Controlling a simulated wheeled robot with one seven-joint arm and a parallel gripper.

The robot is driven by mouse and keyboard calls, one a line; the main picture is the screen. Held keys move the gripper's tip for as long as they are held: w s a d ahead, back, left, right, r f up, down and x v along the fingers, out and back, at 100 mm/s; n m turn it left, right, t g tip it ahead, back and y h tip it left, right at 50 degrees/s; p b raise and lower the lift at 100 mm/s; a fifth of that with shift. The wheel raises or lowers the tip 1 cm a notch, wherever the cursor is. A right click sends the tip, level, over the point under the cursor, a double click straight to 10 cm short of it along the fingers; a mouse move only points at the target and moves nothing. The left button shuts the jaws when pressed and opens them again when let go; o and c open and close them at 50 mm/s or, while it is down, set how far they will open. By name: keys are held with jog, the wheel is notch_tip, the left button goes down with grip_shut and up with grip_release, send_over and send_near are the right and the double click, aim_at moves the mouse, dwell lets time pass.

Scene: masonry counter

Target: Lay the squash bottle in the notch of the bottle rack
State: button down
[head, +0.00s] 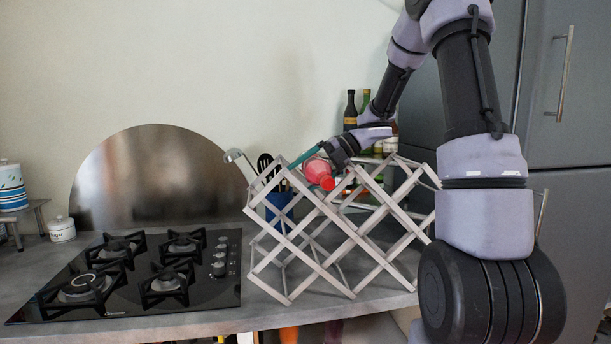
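The squash bottle (315,169) is pinkish with a red cap. It lies on its side at the top of the wooden lattice bottle rack (356,239), its cap end towards me, between two upper points of the lattice. I cannot tell whether it touches the slats. My gripper (337,154) is at the bottle's right side, reaching in from the upper right. Its dark fingers are against or very close to the bottle; their far side is hidden, so their grip is unclear.
A black gas hob (140,272) fills the counter to the left. A blue utensil holder (279,207) with a ladle (238,158) stands behind the rack. Dark bottles (350,108) stand at the back. A grey fridge (575,130) is on the right.

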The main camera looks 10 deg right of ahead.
grip_release()
jog(key=shift+d+r, duration=0.1)
jog(key=v, duration=1)
jog(key=shift+d+r, duration=0.15)
jog(key=shift+d, duration=0.15)
jog(key=v, duration=0.8)
dwell(0.7)
